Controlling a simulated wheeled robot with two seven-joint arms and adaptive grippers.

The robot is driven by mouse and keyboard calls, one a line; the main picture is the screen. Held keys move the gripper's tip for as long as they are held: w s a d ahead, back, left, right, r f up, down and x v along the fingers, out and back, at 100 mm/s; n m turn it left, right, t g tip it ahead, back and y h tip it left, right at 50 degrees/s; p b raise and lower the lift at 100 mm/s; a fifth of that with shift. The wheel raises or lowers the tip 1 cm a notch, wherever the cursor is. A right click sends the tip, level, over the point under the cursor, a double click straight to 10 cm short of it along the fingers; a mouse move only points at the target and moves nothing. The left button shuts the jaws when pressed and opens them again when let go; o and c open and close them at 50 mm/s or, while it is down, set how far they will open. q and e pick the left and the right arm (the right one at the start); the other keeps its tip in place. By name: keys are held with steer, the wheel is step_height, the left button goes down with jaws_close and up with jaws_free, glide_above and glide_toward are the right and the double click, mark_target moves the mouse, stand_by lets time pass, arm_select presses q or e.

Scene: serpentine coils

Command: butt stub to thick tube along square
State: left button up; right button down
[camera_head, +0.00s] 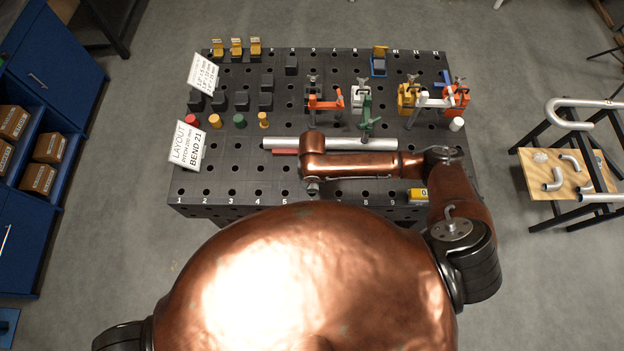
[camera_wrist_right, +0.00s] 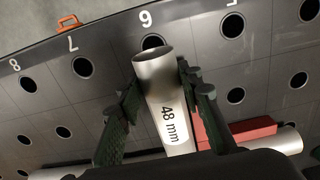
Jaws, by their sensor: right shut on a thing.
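My right gripper (camera_wrist_right: 160,98) is shut on a short silver stub (camera_wrist_right: 168,105) marked "48 mm" in the right wrist view. The stub's open end faces the numbered table edge. A longer silver tube (camera_head: 330,143) lies across the table in the head view; parts of it show at the bottom of the wrist view (camera_wrist_right: 287,143). A red bar (camera_wrist_right: 245,131), perhaps the square, lies along the tube, and also shows in the head view (camera_head: 285,151). My right gripper (camera_head: 312,187) is mostly hidden under my arm in the head view. I cannot tell whether stub and tube touch.
The dark table (camera_head: 235,180) is full of holes. Orange (camera_head: 322,103), green (camera_head: 366,115) and yellow (camera_head: 408,96) clamps stand behind the tube. A "BEND 21" sign (camera_head: 187,146) stands at left. A yellow item (camera_head: 417,195) lies at the front right.

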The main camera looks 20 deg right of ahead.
steer(key=shift+w+d+r+p, duration=0.1)
steer(key=shift+w+p, duration=0.25)
steer(key=shift+p, duration=0.05)
stand_by(0.5)
steer(key=c, duration=1.3)
jaws_free()
steer(key=shift+o, duration=0.2)
step_height(320, 180, up, 12)
